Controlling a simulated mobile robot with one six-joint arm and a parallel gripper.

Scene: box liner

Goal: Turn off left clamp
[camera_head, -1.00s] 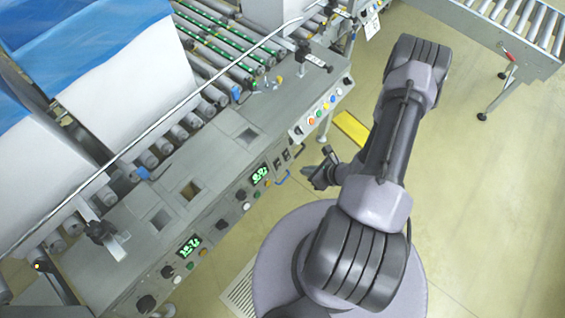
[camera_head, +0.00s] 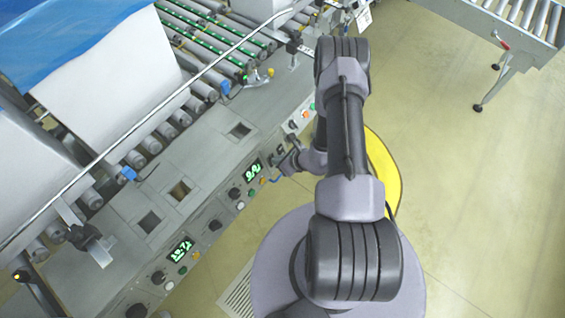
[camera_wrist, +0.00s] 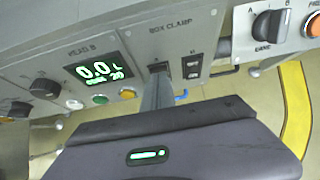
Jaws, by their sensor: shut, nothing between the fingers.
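The panel marked BOX CLAMP (camera_wrist: 186,40) is in the upper middle of the wrist view, with two small dark switches side by side. The right switch (camera_wrist: 192,66) is in plain sight. The left switch (camera_wrist: 157,67) is at the tip of my gripper (camera_wrist: 158,78) and is partly hidden by it. My gripper is shut and empty, its fingers pointing at the left switch; I cannot tell whether they touch. In the head view my gripper (camera_head: 287,163) is at the front of the machine's control panel, beside the clamp switches.
A green display (camera_wrist: 98,70), a green button (camera_wrist: 99,99) and an orange button (camera_wrist: 127,94) sit left of the switches. A black selector knob (camera_wrist: 270,24) is to the right. A blue handle (camera_wrist: 181,96) sticks out below. Open floor (camera_head: 460,190) lies right of my arm.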

